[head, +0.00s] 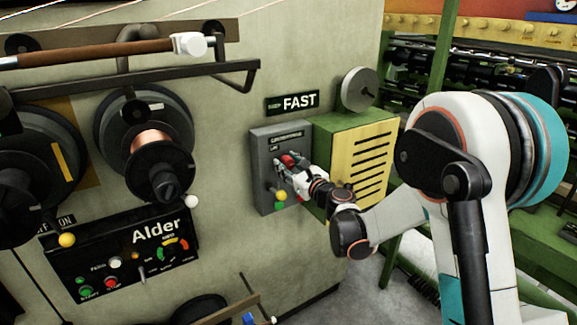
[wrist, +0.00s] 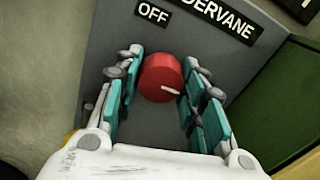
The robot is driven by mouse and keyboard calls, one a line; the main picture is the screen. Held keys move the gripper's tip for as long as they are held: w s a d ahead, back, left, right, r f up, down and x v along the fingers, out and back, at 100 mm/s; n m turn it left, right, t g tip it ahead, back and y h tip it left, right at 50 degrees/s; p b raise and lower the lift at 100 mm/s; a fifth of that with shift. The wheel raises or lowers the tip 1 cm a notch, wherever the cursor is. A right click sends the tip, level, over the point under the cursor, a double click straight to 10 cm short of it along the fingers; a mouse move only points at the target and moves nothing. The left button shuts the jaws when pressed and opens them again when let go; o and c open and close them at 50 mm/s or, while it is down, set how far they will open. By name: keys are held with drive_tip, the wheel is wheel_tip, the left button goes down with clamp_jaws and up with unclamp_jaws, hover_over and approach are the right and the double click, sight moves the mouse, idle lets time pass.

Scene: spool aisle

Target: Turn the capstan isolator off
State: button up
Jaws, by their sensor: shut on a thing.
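A grey box (head: 261,150) on the machine's side wall, below a sign reading FAST, has a red rotary knob (wrist: 160,78). In the wrist view its labels read OFF and a partly cut-off word ending in DERVANE. The knob's white mark points right and slightly down, away from the OFF label. My gripper (wrist: 164,73) is at the box with its teal-padded fingers on either side of the knob, shut on it. In the head view my gripper (head: 290,172) hides part of the box; the small label there is too blurred to read.
A yellow knob (head: 281,195) and green button (head: 279,206) sit low on the grey box. A green cabinet with a yellow slotted front (head: 360,160) stands close right. Left are a black Alder panel (head: 125,250) and a copper spool (head: 150,140).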

drive_tip(key=n, duration=0.4)
drive_tip(key=shift+n, duration=0.3)
drive_tip(key=n, duration=0.4)
drive_tip(key=shift+n, duration=0.3)
drive_tip(key=n, duration=0.4)
drive_tip(key=shift+r, duration=0.1)
drive_tip(key=shift+n, duration=2.4)
drive_tip(key=o, duration=1.1)
drive_tip(key=shift+d, duration=0.1)
